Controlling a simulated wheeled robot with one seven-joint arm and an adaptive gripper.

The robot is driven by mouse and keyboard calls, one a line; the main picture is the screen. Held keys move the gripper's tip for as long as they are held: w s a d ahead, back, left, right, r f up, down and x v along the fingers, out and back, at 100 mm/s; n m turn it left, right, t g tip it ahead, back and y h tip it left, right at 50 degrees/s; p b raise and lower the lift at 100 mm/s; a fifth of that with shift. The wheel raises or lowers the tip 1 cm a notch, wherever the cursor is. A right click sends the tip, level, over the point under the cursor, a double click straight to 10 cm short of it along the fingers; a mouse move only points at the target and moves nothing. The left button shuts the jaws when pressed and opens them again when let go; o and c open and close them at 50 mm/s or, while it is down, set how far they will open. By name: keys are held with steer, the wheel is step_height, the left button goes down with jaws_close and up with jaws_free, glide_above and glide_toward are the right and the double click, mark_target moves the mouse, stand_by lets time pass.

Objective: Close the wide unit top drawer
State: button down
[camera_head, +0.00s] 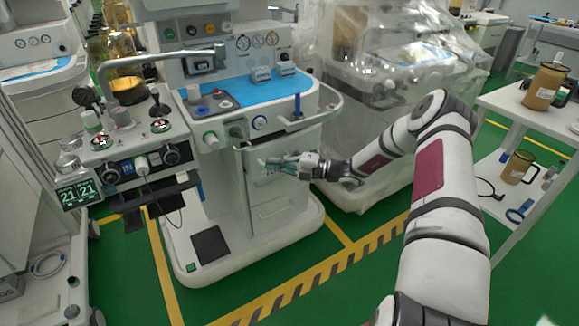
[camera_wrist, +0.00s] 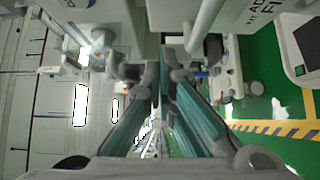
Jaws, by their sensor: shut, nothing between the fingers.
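The wide unit (camera_head: 205,115) is the white anaesthesia cart in the middle of the head view, with a blue mat on its worktop. Its drawer column (camera_head: 275,190) is below the worktop, facing right and toward me. The top drawer front (camera_head: 262,150) is partly hidden by my gripper, and I cannot tell how far it stands out. My gripper (camera_head: 270,162) is shut and empty, its teal fingers pointing left at the upper part of the drawer column. In the wrist view the fingers (camera_wrist: 165,80) come together near pale cart parts; contact is not clear.
A curved white rail (camera_head: 325,112) runs around the worktop just above my gripper. A plastic-covered machine (camera_head: 385,85) stands behind my arm. A white shelf table (camera_head: 530,115) with jugs is at right. Green floor with yellow striping is open in front.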

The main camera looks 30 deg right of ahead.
mark_target(262, 145)
steer(key=shift+w+b, duration=0.35)
steer(key=shift+w, duration=1.4)
steer(key=w+b, duration=0.2)
steer(key=w, duration=0.1)
steer(key=w+b, duration=0.2)
steer(key=w, duration=0.1)
steer(key=shift+a+f, duration=0.15)
steer(key=shift+f, duration=0.05)
steer(key=shift+w+r, duration=0.1)
steer(key=shift+w, duration=0.15)
steer(key=shift+w+r, duration=0.1)
steer(key=shift+r, duration=0.1)
steer(key=shift+r, duration=0.1)
